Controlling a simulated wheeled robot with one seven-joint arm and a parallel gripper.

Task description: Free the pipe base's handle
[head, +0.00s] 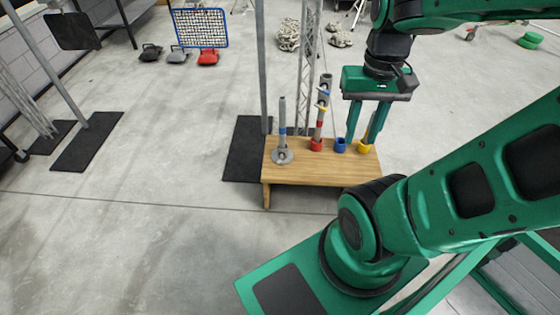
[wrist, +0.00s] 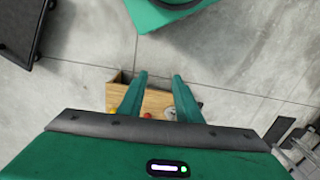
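A grey pipe base (head: 283,156), a round foot with an upright pipe (head: 282,115) bearing a blue band, stands at the left end of a wooden bench (head: 315,176). I cannot tell which part is its handle. A taller grey pipe with coloured bands (head: 319,125) leans slightly in a red cup (head: 316,145). A blue cup (head: 339,146) and a yellow cup (head: 364,146) stand to the right. My gripper (head: 364,140) is over the bench's right end, fingers pointing down and apart. They also show apart in the wrist view (wrist: 159,92). I see nothing held between them.
A grey vertical pole (head: 262,70) and a lattice truss (head: 309,70) rise behind the bench. A black mat (head: 246,150) lies at its left. My arm covers the right side of the head view.

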